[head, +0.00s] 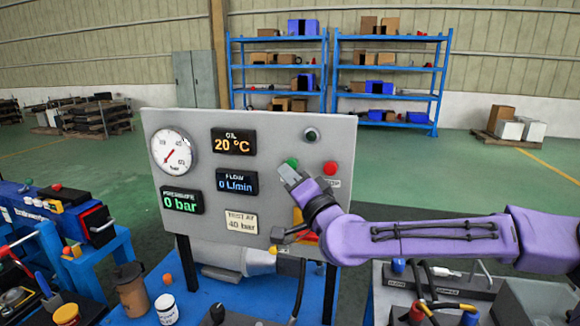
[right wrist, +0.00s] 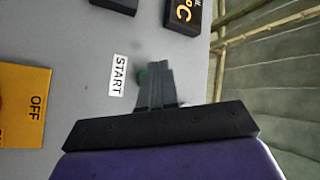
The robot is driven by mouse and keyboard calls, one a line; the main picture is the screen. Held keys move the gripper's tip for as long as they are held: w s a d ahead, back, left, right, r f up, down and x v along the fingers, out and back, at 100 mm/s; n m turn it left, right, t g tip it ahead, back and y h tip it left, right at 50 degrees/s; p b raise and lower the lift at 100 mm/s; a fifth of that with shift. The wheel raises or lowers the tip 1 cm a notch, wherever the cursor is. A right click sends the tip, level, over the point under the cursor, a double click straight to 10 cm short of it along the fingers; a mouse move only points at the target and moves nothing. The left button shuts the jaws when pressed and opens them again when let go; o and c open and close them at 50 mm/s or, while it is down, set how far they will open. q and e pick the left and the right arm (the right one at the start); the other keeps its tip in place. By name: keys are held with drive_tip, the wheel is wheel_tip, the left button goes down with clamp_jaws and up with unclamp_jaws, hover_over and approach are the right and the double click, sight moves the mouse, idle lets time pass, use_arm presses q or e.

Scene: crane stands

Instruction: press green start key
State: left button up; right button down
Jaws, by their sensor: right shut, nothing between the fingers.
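The green start key (head: 292,163) is a round button on the grey control panel (head: 270,130), left of a red button (head: 330,168). My right gripper (head: 287,174) is shut and empty, with its fingertips right at the green key and partly covering it. In the right wrist view the fingers (right wrist: 158,88) hide most of the green key (right wrist: 143,76), beside the START label (right wrist: 118,75). I cannot tell whether the fingertips touch it. My left gripper is not in view.
The panel carries a round gauge (head: 173,151) and displays reading 20 °C, 0 L/min and 0 bar. A yellow OFF plate (right wrist: 22,105) sits at left in the wrist view. A cup (head: 130,290) and a jar (head: 166,309) stand on the blue table below.

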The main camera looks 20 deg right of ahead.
drive_tip(key=shift+w+d, duration=0.1)
idle(0.7)
drive_tip(key=shift+w+d, duration=0.15)
drive_tip(key=shift+w, duration=0.1)
drive_tip(key=shift+w+d, duration=0.25)
drive_tip(key=shift+w, duration=0.15)
idle(0.8)
idle(0.4)
drive_tip(key=shift+s+a+b, duration=0.3)
drive_tip(key=shift+s+a, duration=0.2)
drive_tip(key=shift+s, duration=0.25)
drive_tip(key=s+a, duration=0.1)
drive_tip(key=s, duration=0.1)
drive_tip(key=s+a, duration=0.1)
drive_tip(key=s, duration=0.1)
drive_tip(key=shift+a, duration=0.4)
idle(0.3)
